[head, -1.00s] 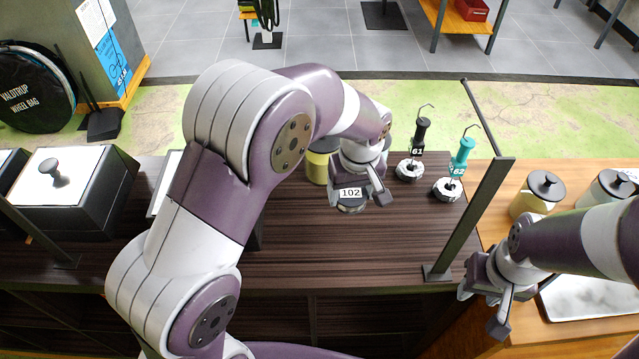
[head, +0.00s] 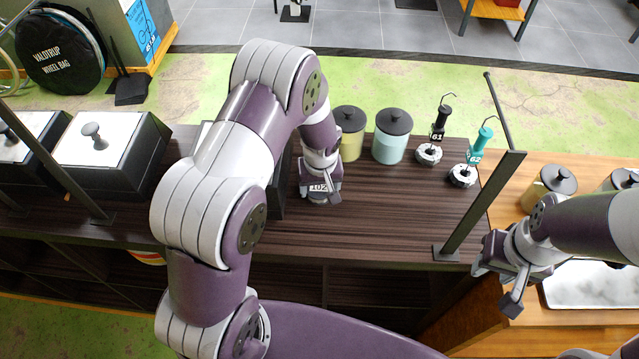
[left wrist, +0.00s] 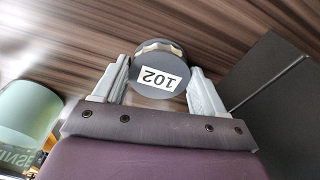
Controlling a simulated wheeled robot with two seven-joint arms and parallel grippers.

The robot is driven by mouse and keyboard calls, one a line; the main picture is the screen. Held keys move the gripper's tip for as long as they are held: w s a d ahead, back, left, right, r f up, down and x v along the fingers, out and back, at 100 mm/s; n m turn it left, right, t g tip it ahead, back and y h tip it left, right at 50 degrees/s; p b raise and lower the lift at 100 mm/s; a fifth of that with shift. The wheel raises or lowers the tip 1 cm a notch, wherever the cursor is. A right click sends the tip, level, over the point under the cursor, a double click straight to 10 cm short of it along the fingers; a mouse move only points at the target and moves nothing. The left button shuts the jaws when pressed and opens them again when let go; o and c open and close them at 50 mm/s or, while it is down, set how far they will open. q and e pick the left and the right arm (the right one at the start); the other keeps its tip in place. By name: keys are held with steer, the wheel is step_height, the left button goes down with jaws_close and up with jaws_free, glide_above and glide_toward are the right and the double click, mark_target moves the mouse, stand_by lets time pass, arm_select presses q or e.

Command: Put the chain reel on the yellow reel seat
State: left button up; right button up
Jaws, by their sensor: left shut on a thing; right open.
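The chain reel, taken to be the dark grey round piece with a white "102" label (left wrist: 160,76), sits between the fingers of my left gripper (left wrist: 157,88). A cream, ridged rim shows behind its dark face. In the head view, my left gripper (head: 320,190) holds it over the dark wood tabletop, and its label (head: 318,187) shows there. I cannot tell whether the reel touches the wood. My right gripper (head: 506,288) is open and empty near the white tray at the right. I cannot make out the yellow reel seat in either view.
A yellow jar (head: 351,145) and a pale teal jar (head: 389,148) stand behind my left gripper. Hooked tools 61 (head: 438,130) and 62 (head: 473,155) stand right of them. A dark post (head: 480,205) rises at the tabletop's right end. A black box (head: 110,165) stands left.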

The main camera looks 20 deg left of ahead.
arm_select(q)
steer(key=shift+w+f, duration=0.1)
steer(key=o, duration=1.5)
